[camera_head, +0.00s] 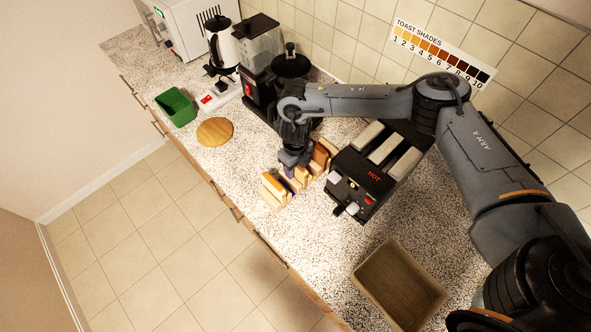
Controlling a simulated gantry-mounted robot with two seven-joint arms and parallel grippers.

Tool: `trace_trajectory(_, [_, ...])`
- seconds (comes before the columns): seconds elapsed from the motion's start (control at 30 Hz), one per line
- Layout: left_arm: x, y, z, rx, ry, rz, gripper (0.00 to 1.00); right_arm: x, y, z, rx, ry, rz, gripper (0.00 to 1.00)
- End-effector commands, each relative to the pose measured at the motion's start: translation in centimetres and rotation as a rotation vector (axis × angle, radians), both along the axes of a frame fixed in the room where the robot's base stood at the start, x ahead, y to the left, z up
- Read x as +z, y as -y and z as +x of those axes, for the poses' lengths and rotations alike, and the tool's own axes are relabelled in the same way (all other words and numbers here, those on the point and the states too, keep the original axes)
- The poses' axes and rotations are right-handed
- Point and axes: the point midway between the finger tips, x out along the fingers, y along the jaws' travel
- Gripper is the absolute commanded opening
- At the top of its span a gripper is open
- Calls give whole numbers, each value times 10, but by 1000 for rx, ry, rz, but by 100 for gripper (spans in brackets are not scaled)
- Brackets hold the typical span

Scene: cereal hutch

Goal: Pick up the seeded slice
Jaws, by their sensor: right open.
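Several bread slices stand on edge in a row on the speckled counter, with pale tan ones (272,188) at the near left end and a darker brown one (324,152) at the far right end. I cannot tell from this view which is the seeded slice; seeds are too small to make out. My right gripper (291,168) points down over the middle of the row, open, its fingers close to the slice tops. Gripper and wrist hide part of the row, and I cannot tell whether the fingers touch a slice. My left gripper is out of view.
A black toaster (359,187) marked HOT stands close right of the slices. A wooden tray (361,279) lies at the lower right. A round board (214,131), green bin (175,107) and white kettle (222,46) are farther left. The counter's front edge is near the slices.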

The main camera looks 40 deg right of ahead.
Motion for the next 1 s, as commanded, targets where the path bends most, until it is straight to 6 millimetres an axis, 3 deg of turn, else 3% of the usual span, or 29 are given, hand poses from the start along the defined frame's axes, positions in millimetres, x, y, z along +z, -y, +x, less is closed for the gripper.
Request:
trace_trajectory(0.3, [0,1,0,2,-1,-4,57,-5,0,0,0,1,0,48])
trace_trajectory(0.57, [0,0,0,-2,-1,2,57,-5,0,0,0,1,0,8])
trace_trajectory(1.0, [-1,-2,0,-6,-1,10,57,0,0,1,-1,2,0,8])
